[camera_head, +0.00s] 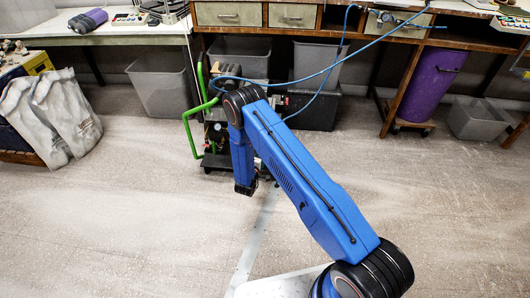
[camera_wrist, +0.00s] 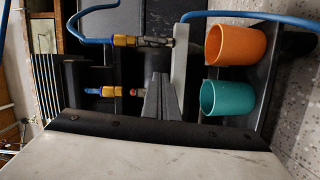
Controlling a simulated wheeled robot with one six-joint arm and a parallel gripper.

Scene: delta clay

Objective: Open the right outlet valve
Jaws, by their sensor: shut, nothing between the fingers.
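In the head view, a compressor unit with a green tube frame (camera_head: 189,130) stands on the floor below the bench, partly hidden by my arm. In the wrist view, two blue hoses end in brass-coloured fittings, an upper one (camera_wrist: 125,41) and a lower one (camera_wrist: 108,91). The lower line has a small red part (camera_wrist: 134,92). I cannot tell which part is the right outlet valve or how it is set. My gripper (camera_wrist: 160,78) is shut and empty, its fingertips close to these fittings in the picture; contact is unclear.
An orange cup (camera_wrist: 236,45) and a teal cup (camera_wrist: 227,97) are close to the fittings. A blue hose (camera_head: 335,65) loops from the bench. Grey bins (camera_head: 160,85) and a purple cylinder (camera_head: 432,85) stand under the bench. The front floor is clear.

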